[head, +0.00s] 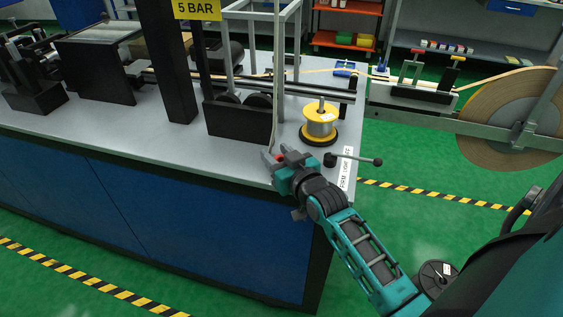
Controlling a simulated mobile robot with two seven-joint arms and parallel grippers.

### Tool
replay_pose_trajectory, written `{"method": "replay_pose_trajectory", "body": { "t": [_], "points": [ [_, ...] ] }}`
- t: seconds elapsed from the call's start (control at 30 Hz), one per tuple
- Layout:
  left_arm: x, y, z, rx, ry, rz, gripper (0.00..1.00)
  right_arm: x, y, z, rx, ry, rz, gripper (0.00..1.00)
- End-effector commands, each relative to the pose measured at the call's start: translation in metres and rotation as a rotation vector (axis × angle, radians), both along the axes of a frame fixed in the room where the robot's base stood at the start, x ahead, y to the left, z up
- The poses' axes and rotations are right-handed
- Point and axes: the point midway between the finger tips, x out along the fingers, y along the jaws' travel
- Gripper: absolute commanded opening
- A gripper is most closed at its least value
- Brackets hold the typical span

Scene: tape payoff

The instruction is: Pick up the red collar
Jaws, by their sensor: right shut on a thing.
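My right gripper (277,158) is at the front right part of the grey bench top, close to its front edge. Its jaws are shut on the red collar (280,158), of which only a small red patch shows between the fingers. The fingers hide the rest of the collar. I cannot tell whether it touches the bench or is raised from it. My left gripper is not in view.
A thin pale upright (276,75) rises just behind the gripper. A large tape roll (515,115) stands at the right.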

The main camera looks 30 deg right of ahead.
Motion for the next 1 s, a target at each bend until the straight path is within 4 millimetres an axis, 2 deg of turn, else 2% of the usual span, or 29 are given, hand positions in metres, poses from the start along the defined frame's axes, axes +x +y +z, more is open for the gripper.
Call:
{"method": "replay_pose_trajectory", "body": {
  "t": [0.03,0.1,0.37,0.57,0.77,1.0],
  "points": [
    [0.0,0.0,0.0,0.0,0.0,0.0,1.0,0.0,0.0,0.0,0.0,0.0,0.0,0.2],
    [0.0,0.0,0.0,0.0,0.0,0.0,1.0,0.0,0.0,0.0,0.0,0.0,0.0,0.14],
    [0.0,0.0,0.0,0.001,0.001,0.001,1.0,0.0,0.0,0.002,0.0,-0.001,0.0,0.13],
    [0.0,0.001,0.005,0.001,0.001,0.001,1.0,0.0,0.0,0.017,0.0,-0.003,0.0,0.13],
    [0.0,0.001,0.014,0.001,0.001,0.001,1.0,0.001,0.0,0.053,0.0,-0.006,0.0,0.13],
    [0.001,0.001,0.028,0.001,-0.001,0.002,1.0,0.001,0.0,0.116,-0.002,-0.008,0.0,0.13]
  ]
}}
